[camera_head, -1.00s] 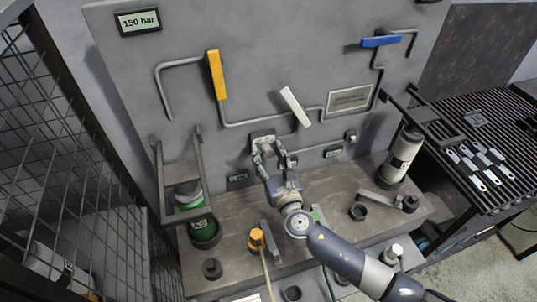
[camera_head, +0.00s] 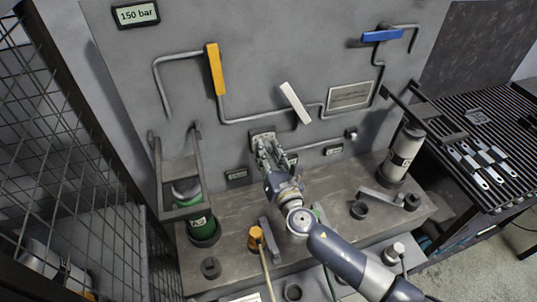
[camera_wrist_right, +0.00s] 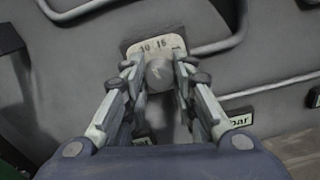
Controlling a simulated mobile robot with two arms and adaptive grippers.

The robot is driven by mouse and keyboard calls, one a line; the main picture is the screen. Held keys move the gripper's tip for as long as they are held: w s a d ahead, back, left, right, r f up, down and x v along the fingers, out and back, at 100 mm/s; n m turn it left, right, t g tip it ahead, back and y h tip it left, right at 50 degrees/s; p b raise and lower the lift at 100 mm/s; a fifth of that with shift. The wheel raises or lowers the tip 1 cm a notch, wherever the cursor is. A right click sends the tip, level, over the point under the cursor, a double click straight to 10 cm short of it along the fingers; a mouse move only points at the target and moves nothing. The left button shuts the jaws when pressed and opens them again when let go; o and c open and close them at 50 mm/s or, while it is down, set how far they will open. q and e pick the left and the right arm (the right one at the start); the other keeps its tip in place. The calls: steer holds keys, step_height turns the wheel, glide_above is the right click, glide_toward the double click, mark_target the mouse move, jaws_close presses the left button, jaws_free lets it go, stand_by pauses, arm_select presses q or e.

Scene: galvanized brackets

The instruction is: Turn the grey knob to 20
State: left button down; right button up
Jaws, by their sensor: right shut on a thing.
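The grey knob (camera_wrist_right: 160,74) sits on a pale scale plate (camera_wrist_right: 152,46) on the wall panel. The plate shows the numbers 10 and 15 above the knob in the right wrist view; other marks are hidden or too small to read. My right gripper (camera_wrist_right: 160,80) is shut on the knob, one finger on each side. In the head view my right gripper (camera_head: 264,150) covers the knob, and only the plate's top edge (camera_head: 262,134) shows. My left gripper is not in view.
A yellow lever (camera_head: 215,70), a white lever (camera_head: 294,102) and a blue lever (camera_head: 382,35) are on the panel around the knob. A display (camera_head: 136,14) reads 150 bar. A green cylinder (camera_head: 203,226) and a white cylinder (camera_head: 404,152) stand either side of my arm.

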steer(key=shift+a+m+b, duration=0.1)
steer(key=shift+m+b, duration=2)
steer(key=shift+m, duration=4.4)
steer(key=o, duration=1.1)
